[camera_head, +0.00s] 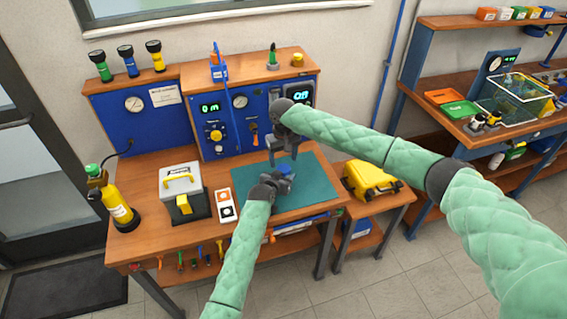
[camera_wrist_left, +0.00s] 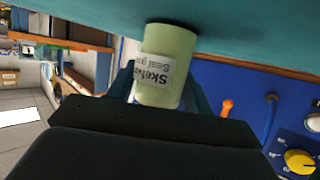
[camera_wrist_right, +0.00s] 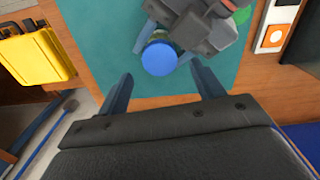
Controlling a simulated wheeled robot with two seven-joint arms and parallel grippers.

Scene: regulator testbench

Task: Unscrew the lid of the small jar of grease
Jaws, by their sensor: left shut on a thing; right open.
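The small jar of grease (camera_wrist_left: 175,45) is pale green with a white printed label. My left gripper (camera_wrist_left: 160,92) is shut on its body, just above the teal mat (camera_head: 311,190). In the right wrist view the jar's round blue lid (camera_wrist_right: 158,59) faces my camera, and the left gripper (camera_wrist_right: 150,28) holds the jar from beside it. The jar's body is mostly hidden there under the lid. My right gripper (camera_wrist_right: 163,86) is open and empty, with its fingers spread to either side of the lid's line and apart from it. In the head view it hangs above the left gripper (camera_head: 284,178).
The blue test panel (camera_head: 180,118) with gauges stands behind the mat. A grey-and-white case (camera_head: 182,190) and a switch box (camera_head: 226,205) are to the left. A yellow case (camera_head: 370,180) sits on a side stand. The mat's right part is clear.

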